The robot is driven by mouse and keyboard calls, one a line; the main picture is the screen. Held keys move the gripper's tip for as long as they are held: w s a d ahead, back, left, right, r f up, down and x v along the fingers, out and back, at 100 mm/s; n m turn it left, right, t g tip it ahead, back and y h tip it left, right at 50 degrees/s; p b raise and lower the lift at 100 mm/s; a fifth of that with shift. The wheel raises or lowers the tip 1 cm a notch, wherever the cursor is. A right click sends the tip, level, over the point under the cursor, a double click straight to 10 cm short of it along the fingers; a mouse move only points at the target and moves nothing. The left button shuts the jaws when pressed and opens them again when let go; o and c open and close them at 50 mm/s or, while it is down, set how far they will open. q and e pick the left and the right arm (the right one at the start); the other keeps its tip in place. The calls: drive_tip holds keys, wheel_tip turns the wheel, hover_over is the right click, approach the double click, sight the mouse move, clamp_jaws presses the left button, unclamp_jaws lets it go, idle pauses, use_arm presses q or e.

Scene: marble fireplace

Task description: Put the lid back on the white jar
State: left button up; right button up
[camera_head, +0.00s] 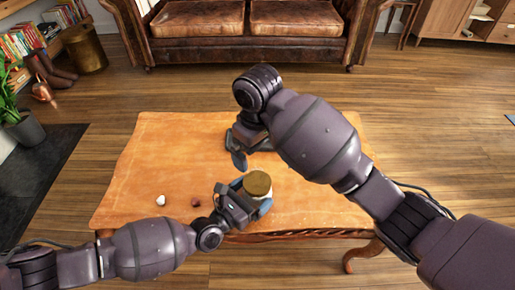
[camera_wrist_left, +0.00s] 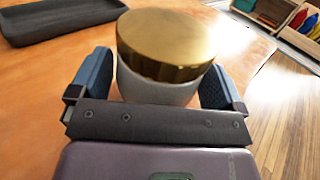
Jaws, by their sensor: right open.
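The white jar (camera_head: 262,196) stands near the front edge of the orange-brown table. Its pale body (camera_wrist_left: 158,88) also shows in the left wrist view. The gold lid (camera_head: 257,183) sits on top of the jar; in the left wrist view the lid (camera_wrist_left: 165,45) covers the mouth and looks slightly tilted or offset. My left gripper (camera_head: 254,197) has its blue fingers on both sides of the jar body, close against it, below the lid. My right gripper (camera_head: 240,158) is open, behind the jar and apart from the lid, partly hidden by my right arm.
A dark tray (camera_wrist_left: 60,18) lies behind the jar, mostly hidden by my right arm in the head view. A small white object (camera_head: 160,201) and a small dark red one (camera_head: 195,202) lie left of the jar.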

use_arm(q)
drive_tip(key=shift+o, duration=0.2)
drive_tip(key=p+v, duration=0.1)
drive_tip(key=v, duration=0.8)
drive_tip(key=shift+s+a+r, duration=0.1)
drive_tip(key=shift+s+a, duration=0.05)
drive_tip(key=shift+a, duration=0.05)
drive_tip(key=shift+s+a, duration=0.45)
drive_tip(key=shift+s, duration=0.05)
use_arm(e)
drive_tip(key=shift+w+r, duration=0.2)
drive_tip(key=shift+r, duration=1.1)
